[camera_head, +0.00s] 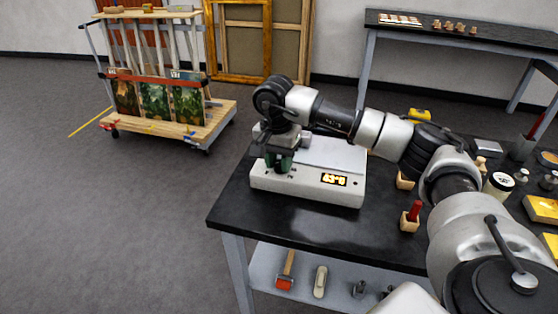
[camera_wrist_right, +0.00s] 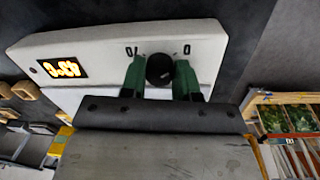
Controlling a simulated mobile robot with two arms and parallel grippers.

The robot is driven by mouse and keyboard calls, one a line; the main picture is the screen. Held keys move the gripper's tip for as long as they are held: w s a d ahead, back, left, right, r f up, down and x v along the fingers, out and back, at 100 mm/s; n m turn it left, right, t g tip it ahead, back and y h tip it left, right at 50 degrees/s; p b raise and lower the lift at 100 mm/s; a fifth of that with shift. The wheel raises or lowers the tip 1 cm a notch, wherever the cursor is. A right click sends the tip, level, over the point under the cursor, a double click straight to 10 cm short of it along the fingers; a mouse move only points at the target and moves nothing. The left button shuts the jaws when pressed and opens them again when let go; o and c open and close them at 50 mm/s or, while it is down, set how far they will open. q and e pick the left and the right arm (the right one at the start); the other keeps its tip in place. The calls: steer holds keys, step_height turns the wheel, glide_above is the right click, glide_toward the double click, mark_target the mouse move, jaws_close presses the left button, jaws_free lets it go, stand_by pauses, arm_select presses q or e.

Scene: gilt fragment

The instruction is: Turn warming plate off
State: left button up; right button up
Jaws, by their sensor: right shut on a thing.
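The warming plate (camera_head: 310,186) is a white box with a flat top, standing on the left end of the black table. Its front carries a lit orange display (camera_head: 334,180), which also shows upside down in the right wrist view (camera_wrist_right: 64,67). A round black knob (camera_wrist_right: 160,69) sits on the front between printed marks, one of them a 0. My right gripper (camera_head: 279,163) is at the front left of the plate. Its green fingers (camera_wrist_right: 161,76) stand on either side of the knob and are shut on it. My left gripper is not in view.
The black table (camera_head: 272,223) holds small wooden blocks, one with a red-handled tool (camera_head: 411,216), and a white-lidded jar (camera_head: 498,184) to the right. A wheeled cart with pictures (camera_head: 190,125) stands at the back left. Grey floor is clear left of the table.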

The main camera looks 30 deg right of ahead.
mark_target(277, 162)
steer(key=shift+r, duration=0.1)
steer(key=o, duration=0.6)
steer(key=shift+o, duration=0.2)
step_height(277, 162, up, 11)
steer(key=shift+w+a, duration=0.2)
steer(key=shift+w, duration=0.1)
